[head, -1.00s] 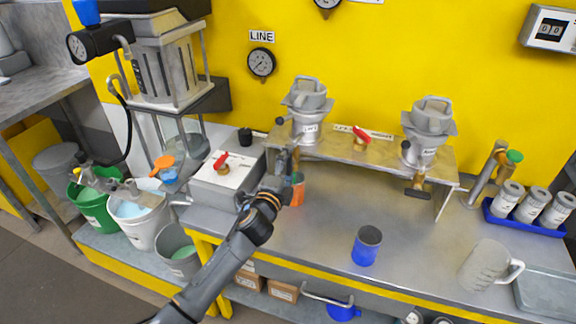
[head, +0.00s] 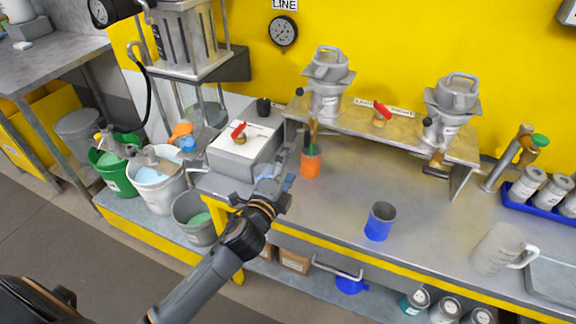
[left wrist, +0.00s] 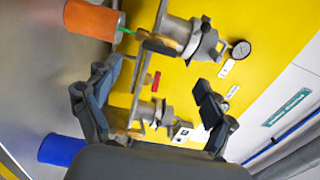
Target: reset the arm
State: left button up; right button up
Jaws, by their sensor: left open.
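My left arm comes in from the lower left in the head view. Its gripper (head: 272,182) is above the front edge of the bench, just left of and nearer than the orange cup (head: 311,163). In the left wrist view the two fingers (left wrist: 155,108) stand wide apart with nothing between them. The orange cup also shows in the left wrist view (left wrist: 92,19), holding thin sticks, apart from the fingers. My right gripper is not in view; a dark part at the lower left of the head view is mine.
The steel bench (head: 335,205) holds a blue cup (head: 380,221), a grey jug (head: 497,249) and a box with a red valve (head: 241,145). A shelf stand carries two hoppers (head: 327,82) (head: 447,107). Buckets (head: 158,180) stand at the left. The bench middle is mostly clear.

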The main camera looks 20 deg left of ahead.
pick_arm(q)
jog(key=shift+s, duration=0.35)
